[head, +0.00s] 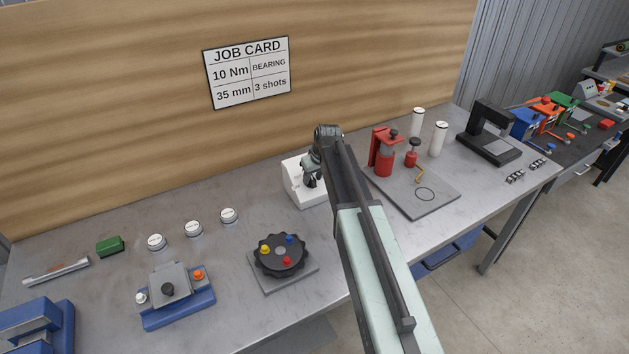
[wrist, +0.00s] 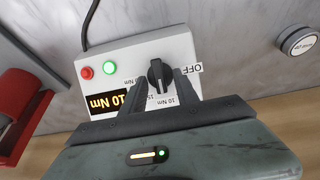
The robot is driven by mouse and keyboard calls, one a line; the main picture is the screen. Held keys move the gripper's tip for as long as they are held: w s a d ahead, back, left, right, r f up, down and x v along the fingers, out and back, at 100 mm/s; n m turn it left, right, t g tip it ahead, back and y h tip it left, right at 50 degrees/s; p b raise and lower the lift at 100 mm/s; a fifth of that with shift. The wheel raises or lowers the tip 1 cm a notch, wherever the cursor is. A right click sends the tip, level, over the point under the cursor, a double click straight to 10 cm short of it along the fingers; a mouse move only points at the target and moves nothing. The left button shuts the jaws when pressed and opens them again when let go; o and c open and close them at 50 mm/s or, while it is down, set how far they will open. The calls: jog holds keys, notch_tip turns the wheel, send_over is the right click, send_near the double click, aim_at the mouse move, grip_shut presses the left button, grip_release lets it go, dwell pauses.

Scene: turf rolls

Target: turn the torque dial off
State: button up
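The torque dial (wrist: 156,75) is a black knob on a white control box (wrist: 125,65). Around it are the labels OFF, at its right, and 10 Nm and 15 Nm below. A pale mark on the knob points down in the wrist view, away from OFF. The box's display (wrist: 106,101) reads 10 Nm. My gripper (wrist: 160,79) is open, with one finger on each side of the knob; I cannot tell whether they touch it. In the head view my gripper (head: 312,172) is at the white box (head: 296,188) and hides the dial.
A red button (wrist: 87,72) and a lit green lamp (wrist: 109,68) are on the box. A red press (head: 383,158) on a grey plate stands to its right. A black dial plate (head: 279,256) with coloured knobs is at the front left. A job card (head: 248,73) hangs behind.

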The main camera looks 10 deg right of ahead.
jog(key=shift+d, duration=0.1)
grip_shut()
jog(key=shift+n, duration=0.3)
jog(key=n, duration=0.1)
jog(key=n+h, duration=0.1)
jog(key=n, duration=0.1)
jog(key=shift+s+a+t+b, duration=0.15)
jog(key=shift+a+t+b, duration=0.15)
jog(key=n, duration=0.2)
jog(key=n+t+h+b, duration=0.1)
jog(key=n, duration=0.1)
jog(key=shift+s+a+f, duration=0.15)
jog(key=shift+s+f, duration=0.05)
jog(key=n+b, duration=0.1)
jog(key=n, duration=0.1)
jog(key=n+t+h+b, duration=0.1)
jog(key=n, duration=0.2)
jog(key=shift+s+f+t+b, duration=0.2)
jog(key=shift+t+b, duration=0.1)
jog(key=shift+b, duration=0.1)
jog(key=n+t+b, duration=0.1)
jog(key=n, duration=0.1)
jog(key=shift+n, duration=0.3)
jog(key=shift+n+b, duration=0.4)
jog(key=shift+n, duration=0.2)
jog(key=shift+r, duration=0.1)
